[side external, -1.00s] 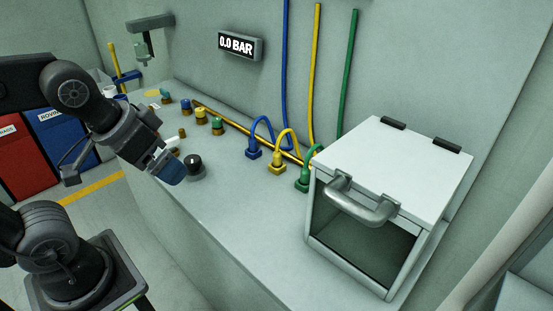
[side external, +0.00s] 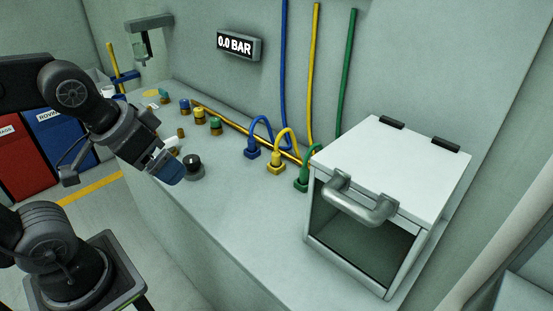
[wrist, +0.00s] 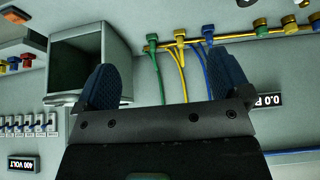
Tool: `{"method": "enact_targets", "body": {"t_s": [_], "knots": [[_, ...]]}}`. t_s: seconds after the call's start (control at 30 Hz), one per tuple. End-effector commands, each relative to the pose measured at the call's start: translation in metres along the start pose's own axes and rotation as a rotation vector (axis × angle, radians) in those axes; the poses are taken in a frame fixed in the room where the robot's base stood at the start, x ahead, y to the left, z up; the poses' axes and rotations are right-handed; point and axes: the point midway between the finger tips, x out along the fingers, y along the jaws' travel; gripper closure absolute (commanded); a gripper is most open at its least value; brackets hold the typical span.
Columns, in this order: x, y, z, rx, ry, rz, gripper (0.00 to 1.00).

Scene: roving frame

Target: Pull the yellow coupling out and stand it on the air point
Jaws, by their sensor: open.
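The yellow coupling (side external: 276,166) sits on the bench beside the brass pipe, with a yellow hose looping from it, in the side external view. It stands between the blue coupling (side external: 252,151) and the green coupling (side external: 302,182). In the wrist view the yellow coupling (wrist: 180,38) shows beyond my fingertips, between green and blue. My gripper (side external: 166,166) is at the left, near a black round knob (side external: 193,166), well apart from the yellow coupling. In the wrist view my gripper (wrist: 167,68) has its blue fingers wide apart and empty. I cannot tell which fitting is the air point.
A white box (side external: 395,165) with a grey handle stands right of the couplings. Brass fittings with blue, yellow (side external: 199,113) and green caps stand at the back left. A 0.0 BAR display (side external: 238,46) hangs on the wall. The front bench top is clear.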

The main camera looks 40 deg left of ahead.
Motion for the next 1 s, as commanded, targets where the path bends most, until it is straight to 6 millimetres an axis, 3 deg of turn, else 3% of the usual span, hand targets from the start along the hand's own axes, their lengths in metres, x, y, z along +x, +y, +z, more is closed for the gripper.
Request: {"method": "enact_targets", "body": {"t_s": [0.33, 0.5, 0.57, 0.73, 1.0], "knots": [[0.000, 0.000, 0.000, 0.000, 0.000, 0.000, 0.05], [-0.002, -0.001, -0.011, -0.044, -0.019, -0.007, 0.21], [-0.003, -0.001, -0.024, -0.093, -0.039, -0.016, 0.27], [-0.001, -0.003, -0.079, -0.329, -0.124, -0.074, 0.44], [0.036, -0.003, -0.168, -0.753, -0.220, -0.246, 0.44]]}}
